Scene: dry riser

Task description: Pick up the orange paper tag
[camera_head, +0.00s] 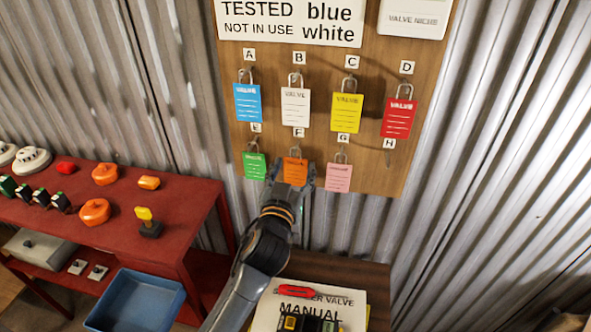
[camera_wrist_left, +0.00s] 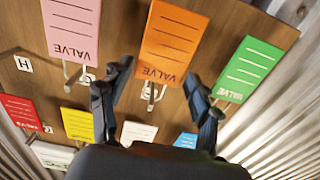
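The orange paper tag (camera_head: 295,171) hangs by a metal loop from the hook under label F on the wooden board, between a green tag and a pink tag. My left gripper (camera_head: 293,180) is at the lower part of the orange tag in the head view and partly covers it. In the left wrist view the orange tag (camera_wrist_left: 172,45) shows upside down, with its VALVE end near the fingers. My left gripper (camera_wrist_left: 160,95) is open, one finger on each side of the tag's loop; I cannot tell whether they touch it. My right gripper is not in view.
The green tag (camera_head: 255,165) and pink tag (camera_head: 338,178) hang close on either side. Blue, white, yellow and red tags hang in the row above. A red bench (camera_head: 190,200) with several parts stands left. A manual and a screwdriver lie on a brown surface (camera_head: 376,285) below.

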